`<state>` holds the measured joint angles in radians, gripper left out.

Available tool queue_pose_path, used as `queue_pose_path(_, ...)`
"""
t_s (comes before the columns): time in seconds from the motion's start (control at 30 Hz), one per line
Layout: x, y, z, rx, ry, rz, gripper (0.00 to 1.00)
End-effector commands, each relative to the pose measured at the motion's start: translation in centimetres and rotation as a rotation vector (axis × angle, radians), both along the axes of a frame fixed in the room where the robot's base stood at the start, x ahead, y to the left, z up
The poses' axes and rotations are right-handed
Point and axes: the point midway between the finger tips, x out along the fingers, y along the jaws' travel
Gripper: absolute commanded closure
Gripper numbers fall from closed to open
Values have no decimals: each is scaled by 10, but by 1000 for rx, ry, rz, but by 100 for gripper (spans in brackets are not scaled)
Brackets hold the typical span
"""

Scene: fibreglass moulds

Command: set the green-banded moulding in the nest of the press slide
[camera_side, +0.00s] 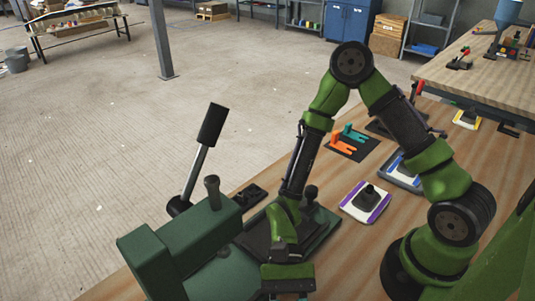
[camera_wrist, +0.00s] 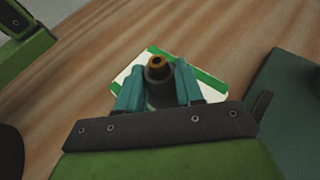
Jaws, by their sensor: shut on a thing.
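My gripper (camera_wrist: 157,82) has its two teal fingers shut on the dark knob of the green-banded moulding, seen in the wrist view. The moulding (camera_wrist: 206,80) is a white plate with green bands along its edges; its knob has an orange-brown top. Wood shows around the plate; I cannot tell whether it touches the wood. In the side view my gripper (camera_side: 288,282) is low at the bottom edge, and the moulding is hidden or out of frame. The dark green press (camera_side: 180,244) stands left of my gripper, with a long black-handled lever. I cannot make out the slide's nest.
A purple-banded moulding (camera_side: 366,201) lies on the wooden bench right of my forearm. A blue-banded one (camera_side: 402,171) is behind it, and a yellow-banded one (camera_side: 467,119) is farther back. Orange and teal clamps (camera_side: 349,140) lie on a dark mat. Dark green surface flanks my gripper at right in the wrist view.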

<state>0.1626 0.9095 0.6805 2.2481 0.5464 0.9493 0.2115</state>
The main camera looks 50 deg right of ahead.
Motion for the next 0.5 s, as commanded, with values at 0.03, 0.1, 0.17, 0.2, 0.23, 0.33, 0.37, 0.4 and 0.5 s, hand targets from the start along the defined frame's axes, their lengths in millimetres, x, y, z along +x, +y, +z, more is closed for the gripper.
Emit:
queue_pose_path(0.03, 0, 0, 1, 1, 1, 0, 100)
queue_pose_path(0.1, 0, 0, 1, 1, 1, 0, 100)
queue_pose_path(0.17, 0, 0, 0, 0, 1, 0, 100)
queue_pose_path(0.2, 0, 0, -1, 1, 2, 0, 100)
queue_pose_path(0.23, 0, 0, -2, 0, 1, 0, 100)
queue_pose_path(0.33, 0, 0, -2, 0, -1, -1, 50)
queue_pose_path(0.37, 0, 0, -2, 0, -1, -1, 45)
queue_pose_path(0.4, 0, 0, -2, 0, -1, -1, 39)
queue_pose_path(0.5, 0, 0, -2, 0, 0, -1, 38)
